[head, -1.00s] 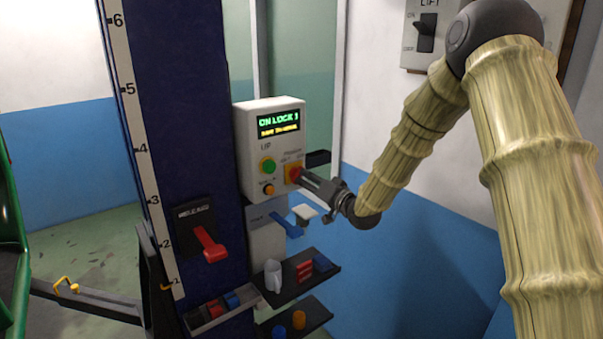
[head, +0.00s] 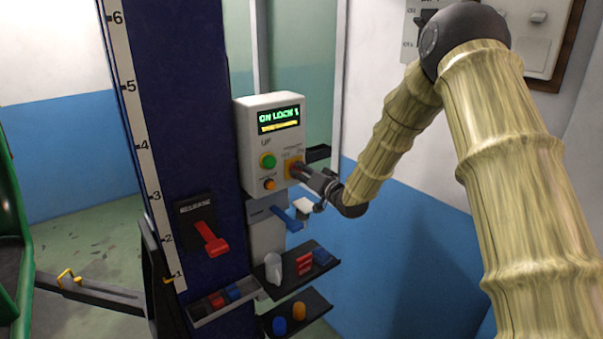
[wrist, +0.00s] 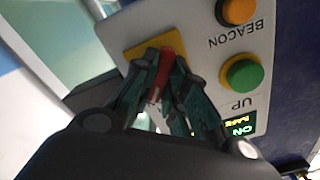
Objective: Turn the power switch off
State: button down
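The power switch is a red knob (wrist: 166,66) on a yellow plate, which also shows in the head view (head: 289,165) at the lower right of the white control box (head: 250,135). My gripper (head: 298,169) is at the switch in the head view and hides most of the knob. In the wrist view my gripper (wrist: 168,75) has a finger on each side of the red knob, closed in against it. The box's lit display (head: 278,118) shows green text that seems to read "ON LOCK" above a yellow line. The knob's exact angle is hard to read.
A green UP button (head: 268,160) and an orange beacon button (head: 269,184) sit left of the switch. Below are a blue lever (head: 287,219), a red lever (head: 211,238) and shelves (head: 284,266) with small items. A wall switch (head: 426,18) is at upper right.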

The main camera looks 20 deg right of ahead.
jog(key=shift+f+n+b, duration=0.15)
jog(key=shift+n+b, duration=0.25)
jog(key=shift+b, duration=0.4)
jog(key=shift+n+b, duration=7.6)
jog(key=shift+b, duration=2.45)
jog(key=shift+r, duration=0.25)
jog(key=c, duration=1.4)
grip_release()
jog(key=shift+f, duration=0.1)
jog(key=shift+c, duration=0.2)
